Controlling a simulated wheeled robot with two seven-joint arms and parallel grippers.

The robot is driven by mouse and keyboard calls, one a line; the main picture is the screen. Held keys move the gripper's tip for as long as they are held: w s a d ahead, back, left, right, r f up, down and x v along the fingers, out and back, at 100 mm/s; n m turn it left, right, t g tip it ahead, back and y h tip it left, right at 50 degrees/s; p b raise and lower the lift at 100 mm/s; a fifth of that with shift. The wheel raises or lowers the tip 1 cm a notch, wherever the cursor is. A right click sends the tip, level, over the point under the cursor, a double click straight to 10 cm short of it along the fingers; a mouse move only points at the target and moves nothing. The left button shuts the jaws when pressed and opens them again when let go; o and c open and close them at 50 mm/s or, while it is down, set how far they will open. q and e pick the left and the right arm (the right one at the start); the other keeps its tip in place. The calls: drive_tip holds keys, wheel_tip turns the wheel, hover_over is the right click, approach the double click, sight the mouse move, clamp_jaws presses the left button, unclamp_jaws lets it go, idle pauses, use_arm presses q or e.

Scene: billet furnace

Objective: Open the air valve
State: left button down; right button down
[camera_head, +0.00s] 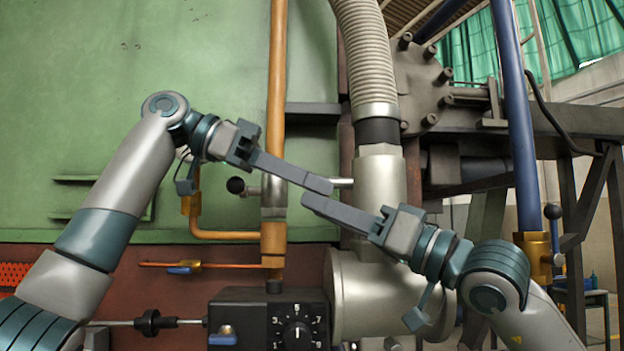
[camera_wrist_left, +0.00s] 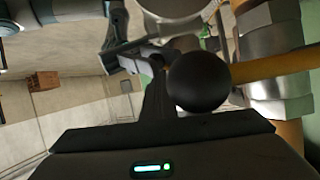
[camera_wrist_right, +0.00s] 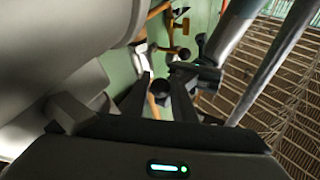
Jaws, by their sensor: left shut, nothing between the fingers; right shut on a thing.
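The air valve seems to be the one on the thick silver pipe (camera_head: 381,185), whose lever (camera_head: 343,183) sticks out to the left. My right gripper (camera_head: 306,203) reaches in from the right and is shut at the lever's end, which the fingers hide in the head view. In the right wrist view a black ball knob (camera_wrist_right: 160,87) shows between the fingers. My left gripper (camera_head: 326,187) is shut and empty, its fingertips crossing close above the right ones. A second black knob (camera_head: 235,185) on the orange pipe is near my left wrist; a black ball looms large in the left wrist view (camera_wrist_left: 198,82).
The orange pipe (camera_head: 277,80) runs up the green furnace wall (camera_head: 150,70). A black dial box (camera_head: 270,320) sits below the grippers. A blue pipe (camera_head: 515,110) with a brass valve (camera_head: 537,255) stands at right, near my right arm. A corrugated hose (camera_head: 365,50) rises above the silver pipe.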

use_arm(q)
drive_tip(key=shift+w+f, duration=0.3)
drive_tip(key=shift+f, duration=0.3)
use_arm(e)
drive_tip(key=shift+s+d+r, duration=0.1)
drive_tip(key=shift+d+r, duration=0.1)
drive_tip(key=shift+r, duration=0.25)
drive_tip(key=c, duration=1.5)
unclamp_jaws()
use_arm(q)
drive_tip(key=shift+s+f, duration=0.1)
use_arm(e)
drive_tip(key=shift+s, duration=0.25)
drive_tip(key=shift+a, duration=0.1)
use_arm(q)
drive_tip(key=shift+s+r, duration=0.1)
drive_tip(key=shift+r, duration=0.2)
use_arm(e)
drive_tip(key=v, duration=0.5)
drive_tip(key=w+f+v, duration=0.1)
drive_tip(key=v, duration=0.2)
